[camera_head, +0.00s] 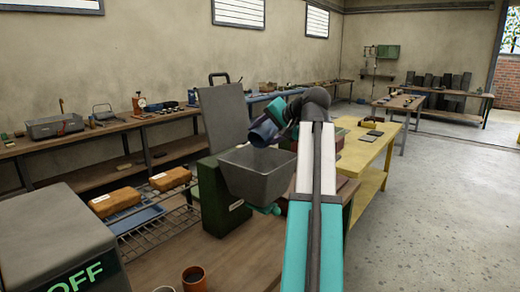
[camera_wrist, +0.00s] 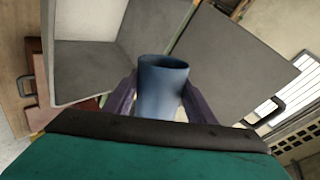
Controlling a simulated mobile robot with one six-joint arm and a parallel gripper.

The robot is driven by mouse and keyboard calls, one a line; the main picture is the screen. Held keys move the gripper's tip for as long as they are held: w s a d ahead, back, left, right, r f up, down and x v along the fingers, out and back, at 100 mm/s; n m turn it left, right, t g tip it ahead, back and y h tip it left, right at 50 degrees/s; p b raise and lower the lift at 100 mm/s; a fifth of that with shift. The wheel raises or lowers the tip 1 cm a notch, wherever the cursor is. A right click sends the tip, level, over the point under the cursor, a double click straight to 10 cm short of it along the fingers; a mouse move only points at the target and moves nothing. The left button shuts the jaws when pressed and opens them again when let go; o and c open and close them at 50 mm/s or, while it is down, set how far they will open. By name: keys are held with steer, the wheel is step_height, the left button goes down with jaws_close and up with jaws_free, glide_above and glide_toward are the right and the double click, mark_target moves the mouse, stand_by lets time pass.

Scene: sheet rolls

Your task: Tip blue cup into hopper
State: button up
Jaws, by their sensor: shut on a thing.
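The blue cup (camera_head: 264,132) is held above the hopper in the head view, tilted on its side. It also shows between the two purple fingers in the wrist view (camera_wrist: 162,88). My gripper (camera_wrist: 158,98) is shut on the cup; in the head view my arm hides part of it. The grey hopper (camera_head: 257,176) sits on a dark green machine with a grey panel upright behind it. In the wrist view the hopper (camera_wrist: 88,68) opens at the upper left, beside the cup. The cup's contents cannot be seen.
A wire rack (camera_head: 160,232) with tan packages (camera_head: 115,202) stands left of the machine. A grey box marked OFF (camera_head: 55,240) is at the lower left. A brown cup (camera_head: 194,278) stands on the bench front. A yellow table (camera_head: 362,152) is behind my arm.

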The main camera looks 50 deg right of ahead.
steer(key=shift+a+f+m+y, duration=0.15)
steer(key=shift+a+m+y, duration=0.15)
steer(key=shift+a+y, duration=0.1)
steer(key=shift+w+a+p, duration=0.1)
steer(key=shift+w+p, duration=0.05)
steer(key=shift+p, duration=0.45)
steer(key=shift+f+p, duration=0.15)
steer(key=shift+p, duration=0.75)
steer(key=shift+d+y+p, duration=0.3)
steer(key=shift+p, duration=0.75)
steer(key=shift+d+m+p, duration=0.25)
steer(key=shift+m+p, duration=0.05)
steer(key=shift+p, duration=0.7)
steer(key=d+p, duration=0.1)
steer(key=p, duration=0.1)
steer(key=shift+g+y+p, duration=0.3)
steer(key=shift+y+p, duration=0.1)
steer(key=shift+d+m+y+p, duration=0.2)
steer(key=shift+m+y+p, duration=0.1)
steer(key=shift+m+p, duration=0.25)
